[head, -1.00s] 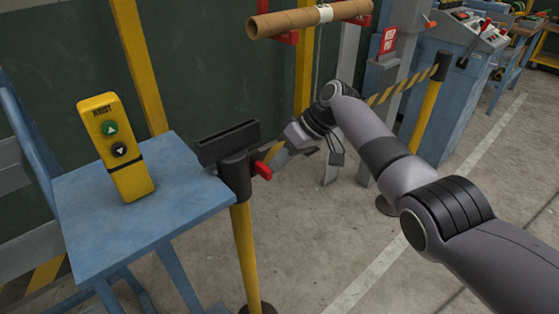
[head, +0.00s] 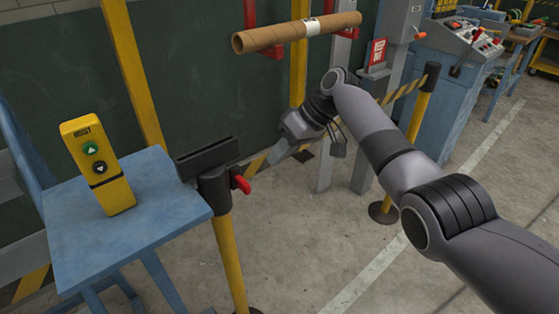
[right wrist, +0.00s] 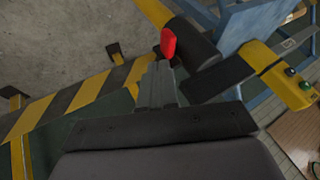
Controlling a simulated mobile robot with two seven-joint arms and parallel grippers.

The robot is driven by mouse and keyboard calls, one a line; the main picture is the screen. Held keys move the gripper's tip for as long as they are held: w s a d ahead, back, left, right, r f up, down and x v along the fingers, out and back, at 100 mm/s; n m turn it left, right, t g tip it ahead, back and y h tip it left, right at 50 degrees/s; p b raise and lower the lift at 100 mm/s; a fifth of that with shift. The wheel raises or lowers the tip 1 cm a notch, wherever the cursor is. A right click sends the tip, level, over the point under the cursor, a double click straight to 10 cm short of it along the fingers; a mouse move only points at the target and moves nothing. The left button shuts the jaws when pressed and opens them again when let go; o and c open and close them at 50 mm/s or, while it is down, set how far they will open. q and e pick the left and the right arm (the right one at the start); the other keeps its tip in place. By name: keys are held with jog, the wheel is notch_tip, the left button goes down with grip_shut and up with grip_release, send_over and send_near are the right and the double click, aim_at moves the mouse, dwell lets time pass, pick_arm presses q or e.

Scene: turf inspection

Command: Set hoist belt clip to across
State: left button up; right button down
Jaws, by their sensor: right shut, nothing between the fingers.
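The red belt clip (head: 241,182) sticks out from the right side of the black head (head: 215,186) of the near yellow post. In the right wrist view the red clip (right wrist: 168,43) stands just beyond my fingertips, beside the black post head. My right gripper (head: 275,153) is shut and empty, its fingers pointing left toward the clip. A small gap seems to show between them; contact cannot be told for sure. The yellow-black belt (head: 404,90) runs between the two posts, partly hidden behind my arm. My left gripper is not in view.
A yellow hoist pendant (head: 97,165) stands on the blue table (head: 150,215) left of the post. A black sign plate (head: 207,158) tops the post head. A cardboard tube (head: 297,32) rests on red brackets behind. Floor is clear in front right.

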jog(key=shift+v, duration=0.95)
jog(key=s+d+f+m+t+h, duration=0.1)
jog(key=s+d+f+m+t, duration=0.2)
jog(key=f, duration=0.6)
jog(key=s+d+f+m+t+h, duration=0.1)
jog(key=s+d+f, duration=0.25)
jog(key=f, duration=0.55)
jog(key=s+d+f+m+t+h, duration=0.1)
jog(key=s+d+f+m+t, duration=0.2)
jog(key=f, duration=0.6)
jog(key=s+d+t+h, duration=0.1)
jog(key=s+d, duration=0.3)
jog(key=s, duration=0.6)
jog(key=s+d+t+h, duration=0.1)
jog(key=s+d, duration=0.3)
jog(key=s, duration=0.7)
jog(key=shift+s+d+n+t, duration=0.3)
jog(key=shift+s+d+t, duration=0.05)
jog(key=shift+t, duration=0.35)
jog(key=shift+r, duration=0.1)
